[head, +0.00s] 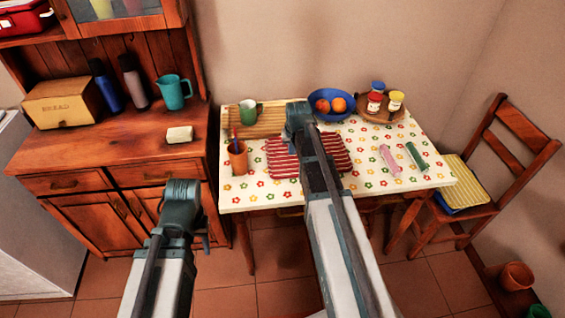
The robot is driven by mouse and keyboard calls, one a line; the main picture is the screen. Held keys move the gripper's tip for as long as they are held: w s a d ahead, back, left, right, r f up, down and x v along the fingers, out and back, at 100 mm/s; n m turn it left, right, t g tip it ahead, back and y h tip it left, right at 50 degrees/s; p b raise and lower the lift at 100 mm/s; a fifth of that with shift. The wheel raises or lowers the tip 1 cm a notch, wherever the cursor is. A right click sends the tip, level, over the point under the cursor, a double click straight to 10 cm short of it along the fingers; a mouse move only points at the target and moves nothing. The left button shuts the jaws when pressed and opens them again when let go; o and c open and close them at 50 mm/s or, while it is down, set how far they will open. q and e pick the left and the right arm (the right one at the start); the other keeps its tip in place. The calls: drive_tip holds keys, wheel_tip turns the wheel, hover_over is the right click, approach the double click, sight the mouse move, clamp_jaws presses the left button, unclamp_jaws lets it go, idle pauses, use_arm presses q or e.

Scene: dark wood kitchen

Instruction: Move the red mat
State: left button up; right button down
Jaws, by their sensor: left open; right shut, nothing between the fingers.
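The red striped mat (282,160) lies on the table with the flowered white cloth, near its middle. My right arm crosses in front of the mat and hides part of it. My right gripper (298,115) is at the mat's far edge, by the wooden board; it is shut and empty, and its fingertips are hard to see. I cannot tell whether it touches anything. My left gripper (182,205) is left of the table, in front of the wooden cabinet, open and away from the mat.
On the table (250,195) are a brown cup (238,162), a green mug (248,112) on a slatted board (262,129), a blue fruit bowl (331,115), a tray of jars (378,117), and pink (390,160) and green (416,157) items. A chair (480,190) stands right.

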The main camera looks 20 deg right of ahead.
sight(290, 165)
drive_tip(key=shift+f, duration=0.1)
drive_tip(key=b+x, duration=1)
drive_tip(key=shift+w+f, duration=0.15)
drive_tip(key=shift+f, duration=0.15)
drive_tip(key=s, duration=0.2)
drive_tip(key=s+a+r, duration=0.1)
drive_tip(key=shift+s+p, duration=0.25)
drive_tip(key=shift+p, duration=0.05)
drive_tip(key=shift+s, duration=0.35)
drive_tip(key=s, duration=0.3)
drive_tip(key=s+a, duration=0.1)
drive_tip(key=s, duration=0.2)
drive_tip(key=s+a, duration=0.1)
drive_tip(key=s, duration=0.2)
drive_tip(key=shift+s+a, duration=0.15)
drive_tip(key=shift+a, duration=0.05)
